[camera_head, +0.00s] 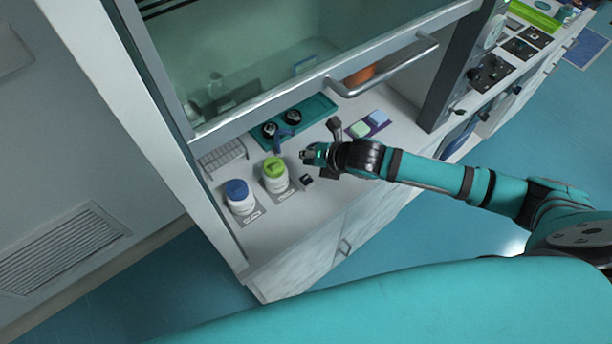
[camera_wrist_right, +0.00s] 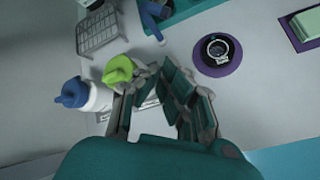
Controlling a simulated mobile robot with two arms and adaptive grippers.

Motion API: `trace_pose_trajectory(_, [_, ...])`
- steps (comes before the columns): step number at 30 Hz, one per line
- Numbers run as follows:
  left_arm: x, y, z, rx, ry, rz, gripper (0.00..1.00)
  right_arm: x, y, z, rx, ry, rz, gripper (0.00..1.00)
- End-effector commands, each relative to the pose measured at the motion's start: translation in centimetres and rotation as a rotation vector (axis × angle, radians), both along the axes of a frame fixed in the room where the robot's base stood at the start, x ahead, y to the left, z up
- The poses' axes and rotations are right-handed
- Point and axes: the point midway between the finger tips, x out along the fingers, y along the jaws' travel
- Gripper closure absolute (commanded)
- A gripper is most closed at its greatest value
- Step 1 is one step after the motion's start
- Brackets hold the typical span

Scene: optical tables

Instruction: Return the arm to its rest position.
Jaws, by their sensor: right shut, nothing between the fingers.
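My right arm reaches in from the right in the head view. Its gripper (camera_head: 306,156) is over the white worktop (camera_head: 262,222) of the hood, to the right of a white bottle with a green lid (camera_head: 275,172). The fingers are shut with nothing held. In the right wrist view the gripper (camera_wrist_right: 165,75) fills the lower middle, and the green lid (camera_wrist_right: 118,70) shows just left of the fingers. Whether the fingers touch that bottle cannot be told. My left gripper is not in view.
A blue-lidded bottle (camera_head: 238,194) stands left of the green-lidded one. Behind are a wire rack (camera_head: 222,154) and a teal tray (camera_head: 318,107) with dark round items. A purple mat (camera_head: 380,127) bears pads. The raised sash's handle (camera_head: 385,75) hangs above.

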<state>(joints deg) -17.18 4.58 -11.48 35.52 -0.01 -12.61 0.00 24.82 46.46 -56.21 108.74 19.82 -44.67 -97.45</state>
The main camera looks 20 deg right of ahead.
Motion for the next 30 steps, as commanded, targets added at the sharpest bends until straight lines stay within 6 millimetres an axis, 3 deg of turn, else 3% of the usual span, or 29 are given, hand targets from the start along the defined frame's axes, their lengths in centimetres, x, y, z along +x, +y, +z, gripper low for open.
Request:
trace_pose_trajectory(13, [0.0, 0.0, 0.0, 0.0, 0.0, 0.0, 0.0, -0.1, 0.2, 0.0, 0.006, 0.004, -0.004, 1.0])
trace_pose_trajectory(17, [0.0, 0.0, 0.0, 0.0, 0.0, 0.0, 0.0, -1.8, 2.1, -0.2, 0.105, 0.062, -0.086, 1.0])
trace_pose_trajectory(21, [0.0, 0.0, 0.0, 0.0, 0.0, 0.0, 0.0, -5.8, 5.4, 0.2, 0.371, 0.229, -0.371, 1.0])
trace_pose_trajectory(23, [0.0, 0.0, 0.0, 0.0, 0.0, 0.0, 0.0, -7.8, 5.9, 0.5, 0.51, 0.321, -0.557, 1.0])
trace_pose_trajectory(26, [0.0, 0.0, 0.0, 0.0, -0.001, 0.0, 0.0, -10.9, 5.2, 0.8, 0.716, 0.455, -0.897, 1.0])
trace_pose_trajectory(30, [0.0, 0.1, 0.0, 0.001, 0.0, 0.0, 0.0, -14.6, 2.8, 0.6, 0.903, 0.567, -1.298, 1.0])
